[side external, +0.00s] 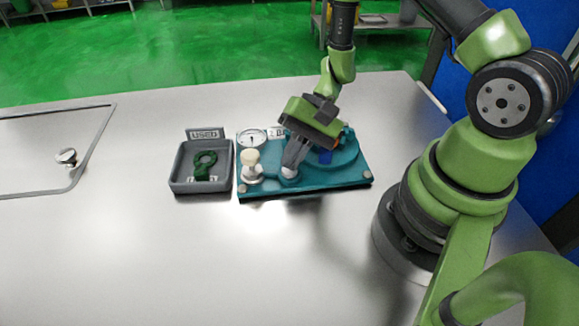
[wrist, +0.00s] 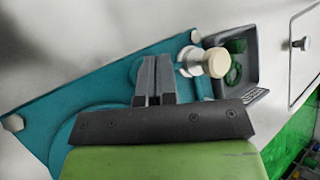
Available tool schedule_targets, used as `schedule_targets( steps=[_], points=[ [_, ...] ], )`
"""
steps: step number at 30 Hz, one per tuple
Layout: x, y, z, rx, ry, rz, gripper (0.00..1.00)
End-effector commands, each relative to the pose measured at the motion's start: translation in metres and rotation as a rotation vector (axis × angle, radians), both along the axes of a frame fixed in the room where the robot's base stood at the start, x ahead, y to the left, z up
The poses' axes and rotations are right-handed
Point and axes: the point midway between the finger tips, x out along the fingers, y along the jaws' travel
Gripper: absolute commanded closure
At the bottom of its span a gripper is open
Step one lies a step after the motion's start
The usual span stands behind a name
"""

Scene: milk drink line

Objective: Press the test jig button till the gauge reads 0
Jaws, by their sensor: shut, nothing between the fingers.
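The teal test jig (side external: 350,180) lies flat on the steel table. Its cream-topped button (side external: 251,158) stands upright on a pale collar at the jig's left end; the wrist view also shows the button (wrist: 216,63). The round white gauge (side external: 251,138) is just behind it, with its reading too small to make out. My gripper (side external: 288,169) is shut and empty, pointing down over the jig to the right of the button and apart from it. A small white rounded part (side external: 289,173) shows at the fingertips; contact cannot be told. In the wrist view the fingers (wrist: 155,62) are together.
A grey tray (side external: 175,181) marked USED stands left of the jig, holding a green ring-shaped part (side external: 204,163). Farther left is an outlined panel with a metal knob (side external: 66,156). The table in front of the jig is clear.

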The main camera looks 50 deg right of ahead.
Motion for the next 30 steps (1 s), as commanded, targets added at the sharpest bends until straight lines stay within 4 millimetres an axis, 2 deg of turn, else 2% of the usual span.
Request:
schedule_targets(
  steps=[1, 30],
  points=[
    [0.0004, -0.0004, -0.006, -0.007, 0.005, 0.0, 1.0],
    [0.0006, 0.0007, -0.0157, -0.009, 0.005, 0.003, 1.0]
  ],
)
